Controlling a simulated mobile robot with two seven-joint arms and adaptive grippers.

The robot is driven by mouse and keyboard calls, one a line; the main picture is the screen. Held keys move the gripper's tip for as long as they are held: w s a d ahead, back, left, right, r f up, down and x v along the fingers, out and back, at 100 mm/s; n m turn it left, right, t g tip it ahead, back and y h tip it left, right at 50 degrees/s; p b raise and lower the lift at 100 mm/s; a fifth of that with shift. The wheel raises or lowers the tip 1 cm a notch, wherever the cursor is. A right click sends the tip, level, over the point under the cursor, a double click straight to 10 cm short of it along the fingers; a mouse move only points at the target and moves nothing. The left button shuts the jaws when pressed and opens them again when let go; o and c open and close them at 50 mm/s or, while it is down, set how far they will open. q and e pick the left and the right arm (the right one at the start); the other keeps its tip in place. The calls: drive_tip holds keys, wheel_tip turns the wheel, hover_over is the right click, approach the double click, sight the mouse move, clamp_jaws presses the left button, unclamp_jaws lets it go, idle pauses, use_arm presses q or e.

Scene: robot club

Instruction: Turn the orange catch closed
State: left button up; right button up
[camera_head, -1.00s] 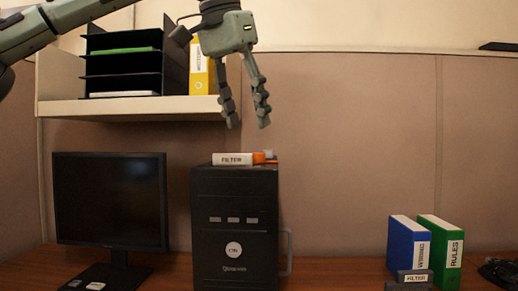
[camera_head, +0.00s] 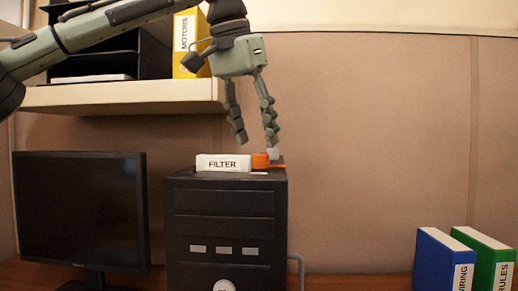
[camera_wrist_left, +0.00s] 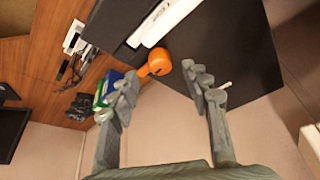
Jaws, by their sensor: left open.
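The orange catch (camera_head: 262,161) sits on top of the black computer tower (camera_head: 231,224), at the right end of the white FILTER block (camera_head: 222,163). A small pale piece shows just above the catch's right part. In the left wrist view the catch (camera_wrist_left: 157,64) has a round end and a narrower arm. My left gripper (camera_head: 257,142) points down with its fingers apart and empty, its tips just above the catch. In the wrist view the catch lies beyond the gap between the fingertips (camera_wrist_left: 161,88). I cannot tell whether a finger touches it. My right gripper is not in view.
A black monitor (camera_head: 80,212) stands left of the tower. A shelf (camera_head: 125,97) with a yellow MOTORS binder (camera_head: 187,45) hangs above left. Blue (camera_head: 443,262) and green (camera_head: 491,258) binders stand at the right.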

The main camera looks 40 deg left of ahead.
use_arm(q)
drive_tip(key=shift+x, duration=1.9)
clamp_jaws()
drive_tip(key=shift+m, duration=0.3)
drive_tip(key=m+h, duration=0.1)
drive_tip(key=m, duration=0.1)
drive_tip(key=m+h, duration=0.1)
drive_tip(key=m, duration=0.2)
drive_tip(key=shift+a+g, duration=0.15)
drive_tip(key=shift+g, duration=0.15)
drive_tip(key=m+h, duration=0.1)
drive_tip(key=m, duration=0.2)
drive_tip(key=m+g+h, duration=0.1)
drive_tip(key=m, duration=0.2)
drive_tip(key=shift+w+a+g, duration=0.1)
drive_tip(key=shift+w+g, duration=0.05)
drive_tip(key=shift+g, duration=0.15)
drive_tip(key=shift+m, duration=0.3)
